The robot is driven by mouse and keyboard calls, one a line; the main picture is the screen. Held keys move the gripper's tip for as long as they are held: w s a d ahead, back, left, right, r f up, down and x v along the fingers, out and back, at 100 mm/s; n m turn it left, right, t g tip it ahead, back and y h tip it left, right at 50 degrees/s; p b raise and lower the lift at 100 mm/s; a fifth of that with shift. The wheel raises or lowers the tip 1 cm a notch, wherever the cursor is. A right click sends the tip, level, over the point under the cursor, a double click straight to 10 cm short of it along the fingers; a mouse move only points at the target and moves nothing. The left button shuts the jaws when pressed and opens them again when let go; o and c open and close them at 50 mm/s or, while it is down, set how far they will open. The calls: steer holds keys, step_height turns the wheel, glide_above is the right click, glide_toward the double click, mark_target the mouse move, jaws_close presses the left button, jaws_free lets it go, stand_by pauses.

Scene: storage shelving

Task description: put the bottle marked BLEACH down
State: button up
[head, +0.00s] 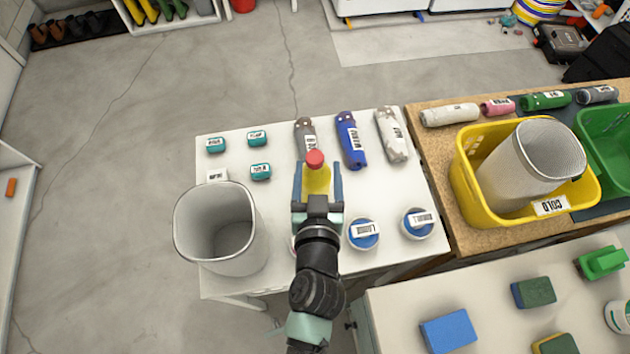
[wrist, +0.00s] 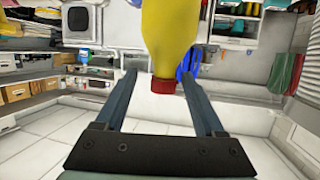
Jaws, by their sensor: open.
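A yellow bottle with a red cap (head: 315,159) appears upright over the white table (head: 262,215); no label on it faces either camera. It also shows in the wrist view (wrist: 172,35), cap towards the bottom of the picture. My gripper (head: 317,172) is open around the bottle, one finger on each side. In the wrist view, my gripper (wrist: 158,78) shows a gap beside the cap. The bottle's base is hidden behind my gripper in the head view, so I cannot see its contact with the table.
A white bin (head: 247,255) stands left of my gripper. Blue-lidded round containers (head: 363,235) are close on the right. Grey, blue (head: 350,140) and white rolled items lie behind the bottle. Small teal boxes (head: 216,145) sit at the left. A yellow basket (head: 470,195) is further right.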

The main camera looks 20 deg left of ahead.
mark_target(316, 151)
steer(key=shift+a+p+x, duration=0.1)
steer(key=shift+p+x, duration=0.4)
steer(key=shift+x, duration=1.05)
steer(key=shift+a+p+x, duration=0.15)
steer(key=shift+p+x, duration=0.35)
steer(key=shift+x, duration=1)
steer(key=shift+s+f, duration=0.1)
steer(key=shift+s, duration=0.1)
jaws_close()
steer(key=shift+w, duration=0.1)
